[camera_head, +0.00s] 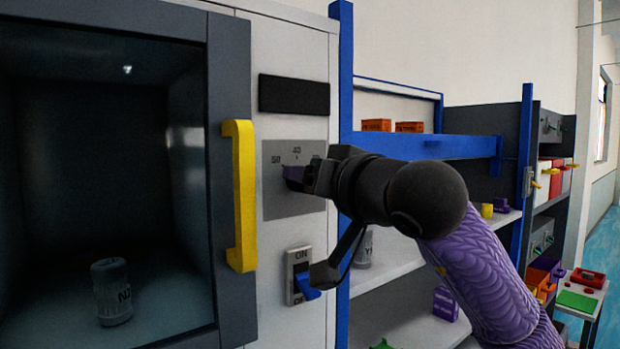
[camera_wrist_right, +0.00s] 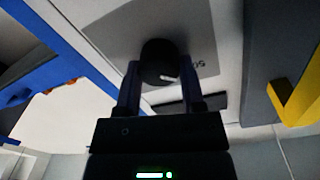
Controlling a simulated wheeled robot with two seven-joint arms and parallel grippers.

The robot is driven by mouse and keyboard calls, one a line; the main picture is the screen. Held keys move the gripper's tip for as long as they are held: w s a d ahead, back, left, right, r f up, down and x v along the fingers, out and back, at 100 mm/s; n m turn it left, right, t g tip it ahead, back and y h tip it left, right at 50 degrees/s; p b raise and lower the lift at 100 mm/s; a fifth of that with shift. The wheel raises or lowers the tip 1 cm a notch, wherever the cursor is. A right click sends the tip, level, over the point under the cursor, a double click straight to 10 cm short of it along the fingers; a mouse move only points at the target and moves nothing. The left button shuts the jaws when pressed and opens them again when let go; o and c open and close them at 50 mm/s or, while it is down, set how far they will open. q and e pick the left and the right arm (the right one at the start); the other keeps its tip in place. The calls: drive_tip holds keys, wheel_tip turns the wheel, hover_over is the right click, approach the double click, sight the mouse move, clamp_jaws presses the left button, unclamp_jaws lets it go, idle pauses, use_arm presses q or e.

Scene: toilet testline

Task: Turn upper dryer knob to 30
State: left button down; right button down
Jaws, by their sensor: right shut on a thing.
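The upper dryer knob (camera_wrist_right: 162,60) is a dark round knob with a small white mark, on a grey dial plate (camera_wrist_right: 200,30). In the right wrist view my right gripper (camera_wrist_right: 160,75) has one finger on each side of the knob, shut on it. In the head view the gripper (camera_head: 300,176) covers most of the knob. Which number the knob points at cannot be told. My left gripper is not in view.
The dryer door with a yellow handle (camera_head: 240,195) is left of the dial. A blue ON switch (camera_head: 306,285) sits below it and a black display (camera_head: 293,95) above. A blue post (camera_head: 345,70) and shelves stand on the right. A can (camera_head: 112,290) stands inside the dryer.

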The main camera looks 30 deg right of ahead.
drive_tip(key=shift+d+f+m+g+y+b, duration=0.15)
drive_tip(key=shift+m+b, duration=0.5)
drive_tip(key=shift+m, duration=2.5)
drive_tip(key=shift+a+f+m+g+y+b, duration=0.15)
drive_tip(key=shift+m+b, duration=0.55)
drive_tip(key=shift+m, duration=2.5)
drive_tip(key=shift+d+m+y+b, duration=0.2)
drive_tip(key=shift+m+b, duration=0.45)
drive_tip(key=shift+m, duration=2.5)
drive_tip(key=shift+c, duration=1)
unclamp_jaws()
drive_tip(key=s+b, duration=0.3)
drive_tip(key=s, duration=0.7)
drive_tip(key=shift+d+r, duration=0.2)
drive_tip(key=shift+d, duration=0.2)
